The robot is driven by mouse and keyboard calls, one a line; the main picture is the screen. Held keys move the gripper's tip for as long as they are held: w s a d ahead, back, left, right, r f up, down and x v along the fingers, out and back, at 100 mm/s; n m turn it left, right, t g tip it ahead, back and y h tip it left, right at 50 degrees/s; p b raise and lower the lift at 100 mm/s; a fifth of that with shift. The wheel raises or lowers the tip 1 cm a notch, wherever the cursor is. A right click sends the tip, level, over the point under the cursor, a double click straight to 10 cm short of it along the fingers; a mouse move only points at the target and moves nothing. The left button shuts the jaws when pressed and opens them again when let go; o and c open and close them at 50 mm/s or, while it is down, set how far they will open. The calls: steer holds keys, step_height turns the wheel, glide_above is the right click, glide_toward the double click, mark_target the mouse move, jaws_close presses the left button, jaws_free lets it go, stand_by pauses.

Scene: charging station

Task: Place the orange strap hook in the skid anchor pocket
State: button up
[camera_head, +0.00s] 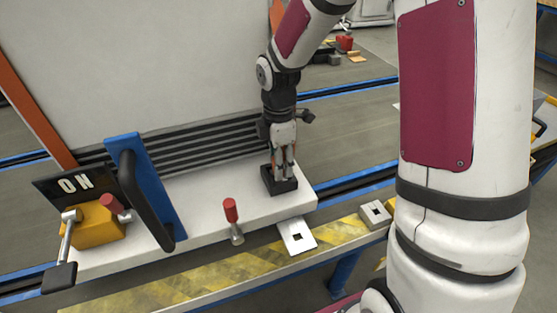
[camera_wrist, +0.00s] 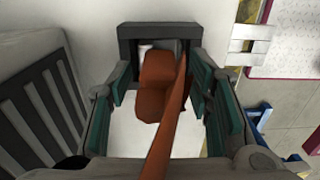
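My gripper (camera_head: 281,172) points down at the black skid anchor pocket (camera_head: 280,186) near the right end of the white skid. In the wrist view, its two teal-padded fingers (camera_wrist: 162,85) stand apart, left and right of the orange strap hook (camera_wrist: 156,90), with a gap visible on each side. The hook lies at the opening of the dark square pocket (camera_wrist: 157,29), overlapping it in view. I cannot tell how deep it sits. Its orange strap runs from the hook toward the camera. In the head view, the hook is mostly hidden by the fingers.
A large pale cabinet (camera_head: 140,60) with an orange strap (camera_head: 36,124) stands on the skid (camera_head: 190,220). A blue bracket with a black handle (camera_head: 145,190), a red-knobbed lever (camera_head: 231,210) and an ON sign (camera_head: 75,184) stand left. Two holed plates (camera_head: 299,246) (camera_head: 376,222) lie near the yellow-striped edge.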

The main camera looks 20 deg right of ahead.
step_height(320, 180, up, 12)
steer(key=p, duration=0.4)
steer(key=shift+r, duration=0.25)
steer(key=s+r+m, duration=0.3)
steer(key=s+m, duration=0.3)
steer(key=s, duration=0.4)
steer(key=s+r+m, duration=0.3)
steer(key=s+m, duration=0.3)
steer(key=s, duration=0.5)
steer(key=s+r+m, duration=0.4)
steer(key=s+m, duration=0.2)
steer(key=s, duration=0.5)
steer(key=shift+d+t, duration=0.35)
steer(key=shift+t, duration=0.05)
steer(key=shift+s+r, duration=0.1)
steer(key=shift+r, duration=0.05)
step_height(320, 180, up, 21)
steer(key=t+p, duration=0.3)
steer(key=p, duration=1.6)
steer(key=shift+a+p, duration=0.2)
steer(key=shift+p, duration=0.2)
